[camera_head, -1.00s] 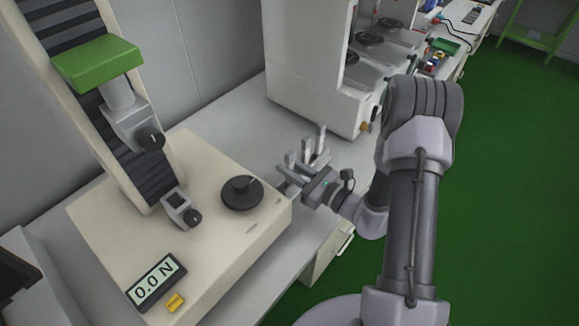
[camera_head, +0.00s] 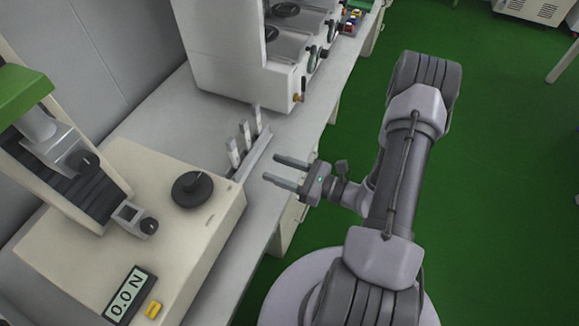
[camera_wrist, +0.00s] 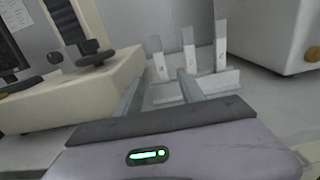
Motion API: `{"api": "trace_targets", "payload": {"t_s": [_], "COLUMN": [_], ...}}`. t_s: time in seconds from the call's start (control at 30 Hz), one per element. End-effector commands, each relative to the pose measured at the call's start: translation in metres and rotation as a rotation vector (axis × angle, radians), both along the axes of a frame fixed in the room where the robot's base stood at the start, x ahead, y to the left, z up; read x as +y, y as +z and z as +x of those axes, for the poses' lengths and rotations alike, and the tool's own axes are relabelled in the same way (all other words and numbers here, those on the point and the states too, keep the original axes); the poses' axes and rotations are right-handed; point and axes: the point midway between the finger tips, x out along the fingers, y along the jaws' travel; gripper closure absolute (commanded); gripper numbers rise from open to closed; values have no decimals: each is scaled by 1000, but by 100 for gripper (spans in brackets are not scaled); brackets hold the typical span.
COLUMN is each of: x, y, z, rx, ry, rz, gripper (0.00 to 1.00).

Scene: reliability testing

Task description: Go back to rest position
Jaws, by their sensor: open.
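My gripper (camera_head: 278,172) is open and empty, its two fingers apart and pointing left toward the bench. In the head view it appears at the bench's front edge, to the right of a small rack (camera_head: 254,158) with three upright light strips (camera_head: 246,136). The wrist view also shows the rack (camera_wrist: 213,83) and its strips beyond my fingers (camera_wrist: 158,95), with nothing between the fingers.
A cream testing machine (camera_head: 140,215) with a dark knob (camera_head: 192,189) and a display (camera_head: 127,296) reading 0.0 N stands on the bench (camera_head: 165,127). A white machine (camera_head: 222,55) stands behind the rack.

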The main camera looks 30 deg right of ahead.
Motion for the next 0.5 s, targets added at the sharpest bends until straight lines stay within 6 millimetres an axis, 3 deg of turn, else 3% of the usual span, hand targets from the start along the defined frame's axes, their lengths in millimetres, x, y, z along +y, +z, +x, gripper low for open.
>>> {"api": "trace_targets", "payload": {"t_s": [0.13, 0.33, 0.43, 0.5], "x": [-17, -23, -16, 5], "y": [2, -1, 9, 32], "z": [-23, -33, -31, -30], "rx": [0, -1, -9, -29], "ry": [-2, 1, 51, 184], "rz": [0, -1, -27, -105], "gripper": [53, 53, 53, 53]}}
